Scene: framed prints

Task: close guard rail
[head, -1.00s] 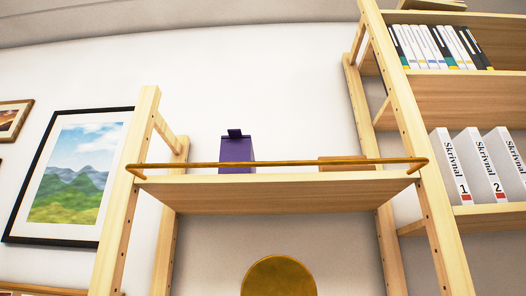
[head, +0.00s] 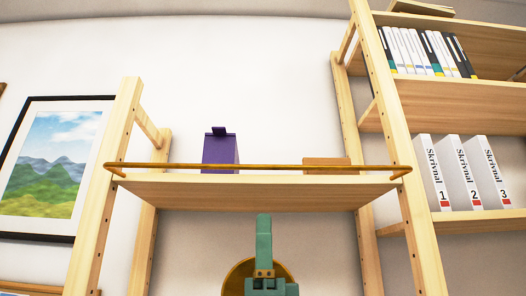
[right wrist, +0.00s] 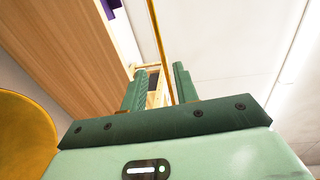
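The guard rail (head: 285,167) is a thin brass bar along the front of the upper wooden shelf (head: 250,187), with its bent ends at the two uprights. It sits slightly above the board's front edge. My right gripper (head: 264,218), green, points up below the shelf, its tip lower than the rail. In the right wrist view my right gripper (right wrist: 158,78) has its two fingers apart, and the rail (right wrist: 158,35) runs lengthwise through the gap between them in the picture. I see no contact with the rail. My left gripper is in no view.
A purple box (head: 220,152) and a flat wooden piece (head: 327,164) are on the shelf behind the rail. A round gold object (head: 236,277) is below, partly behind my gripper. A bookcase with white binders (head: 455,172) stands at the right; a framed landscape (head: 50,165) hangs at the left.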

